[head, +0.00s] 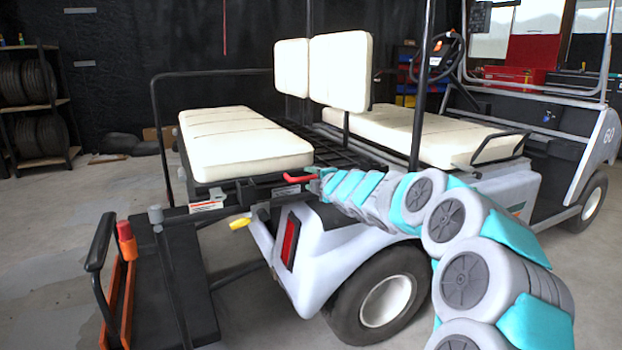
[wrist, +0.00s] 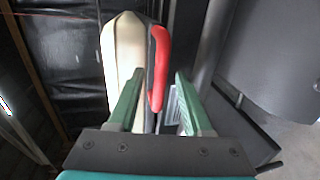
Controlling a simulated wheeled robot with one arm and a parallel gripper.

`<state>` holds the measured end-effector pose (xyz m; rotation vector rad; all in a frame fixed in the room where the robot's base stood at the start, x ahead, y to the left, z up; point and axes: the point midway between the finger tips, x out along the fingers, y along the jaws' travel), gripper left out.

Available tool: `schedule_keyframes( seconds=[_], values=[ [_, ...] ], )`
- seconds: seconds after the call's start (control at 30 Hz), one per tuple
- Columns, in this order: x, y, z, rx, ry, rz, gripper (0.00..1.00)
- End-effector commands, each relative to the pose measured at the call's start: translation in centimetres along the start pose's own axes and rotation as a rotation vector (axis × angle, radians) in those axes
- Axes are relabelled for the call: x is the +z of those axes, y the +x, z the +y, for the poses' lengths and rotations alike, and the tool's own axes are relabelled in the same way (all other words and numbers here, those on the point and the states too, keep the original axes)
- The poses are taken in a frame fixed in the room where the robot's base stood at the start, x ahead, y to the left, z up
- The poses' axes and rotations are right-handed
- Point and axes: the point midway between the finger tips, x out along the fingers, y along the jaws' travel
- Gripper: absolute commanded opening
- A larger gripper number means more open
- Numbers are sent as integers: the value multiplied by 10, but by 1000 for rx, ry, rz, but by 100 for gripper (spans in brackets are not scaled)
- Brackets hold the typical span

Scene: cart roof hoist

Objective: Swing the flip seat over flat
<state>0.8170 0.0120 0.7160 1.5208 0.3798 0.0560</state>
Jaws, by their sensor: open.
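The flip seat (head: 240,145) is a long cream cushion lying roughly level at the rear of the cart, above a dark frame. A red grip (head: 298,178) sticks out below its right edge. My gripper (head: 316,176) is at the right end of this red grip. In the wrist view my gripper (wrist: 159,82) is open, with two green fingers. The red grip (wrist: 159,60) shows between the fingers, apparently touching neither. The cream cushion (wrist: 125,50) lies beside it, partly behind the left finger. The exact depth between grip and fingers is hard to tell.
Cream backrests (head: 340,70) and the front bench (head: 410,130) stand beyond the flip seat. A black rail (head: 210,74) rises behind it. A rear footplate (head: 185,290) and rear wheel (head: 385,295) are below. Open floor (head: 60,220) lies left.

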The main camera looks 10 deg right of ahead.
Motion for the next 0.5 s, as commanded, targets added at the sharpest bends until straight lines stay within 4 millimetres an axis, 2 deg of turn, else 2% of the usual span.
schedule_keyframes(
  seconds=[0.27,0.5],
  values=[
    [0,1,0,-1,0,0,50],
    [0,1,-1,-1,1,0,25]
  ],
)
